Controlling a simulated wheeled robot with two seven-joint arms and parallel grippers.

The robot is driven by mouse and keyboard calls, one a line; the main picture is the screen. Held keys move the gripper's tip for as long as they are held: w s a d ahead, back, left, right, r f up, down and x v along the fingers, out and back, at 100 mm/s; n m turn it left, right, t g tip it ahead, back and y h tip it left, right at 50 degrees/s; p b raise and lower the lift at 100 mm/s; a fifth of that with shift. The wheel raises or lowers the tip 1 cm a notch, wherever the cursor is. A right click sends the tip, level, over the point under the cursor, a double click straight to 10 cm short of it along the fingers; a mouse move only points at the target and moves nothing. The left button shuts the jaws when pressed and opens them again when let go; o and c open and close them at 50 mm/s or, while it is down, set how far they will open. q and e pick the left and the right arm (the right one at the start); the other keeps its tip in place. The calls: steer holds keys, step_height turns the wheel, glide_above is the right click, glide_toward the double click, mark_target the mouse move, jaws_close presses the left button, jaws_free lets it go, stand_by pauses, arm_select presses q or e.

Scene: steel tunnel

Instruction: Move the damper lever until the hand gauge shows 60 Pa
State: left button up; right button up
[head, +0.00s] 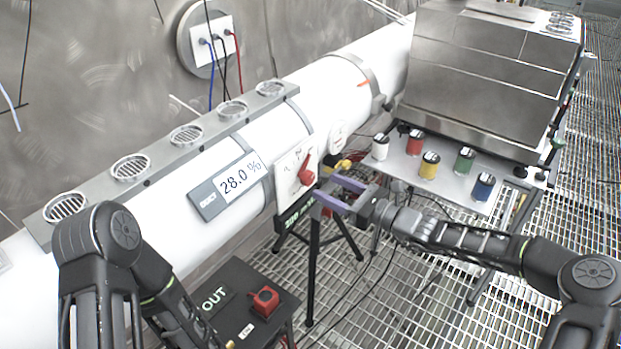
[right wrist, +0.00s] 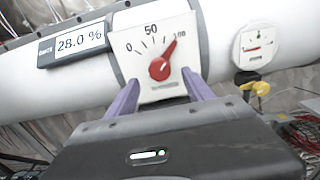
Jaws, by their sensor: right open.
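The damper lever is a red knob with a pointer (head: 306,176) on a white scale plate (head: 287,185) fixed to the white duct. In the right wrist view the lever (right wrist: 160,68) points up and right, between the 50 and 100 marks, closer to 100. A round white hand gauge (right wrist: 257,46) with a red needle sits on the duct to the right; its figures are too small to read. It also shows in the head view (head: 335,138). My right gripper (head: 337,193) is open and empty, its purple fingers facing the plate, short of the lever. My left arm shows, its gripper does not.
A grey display (head: 232,187) on the duct reads 28.0 %. A yellow fitting (right wrist: 261,88) hangs under the gauge. Coloured jars stand on a white shelf (head: 410,165) at right. A black box (head: 228,285) with a red button stands below. Tripod legs stand under the duct.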

mark_target(311, 179)
steer(key=p+x, duration=0.1)
steer(key=x, duration=0.5)
steer(key=shift+w+a, duration=0.15)
steer(key=shift+a, duration=0.05)
jaws_close()
stand_by(0.5)
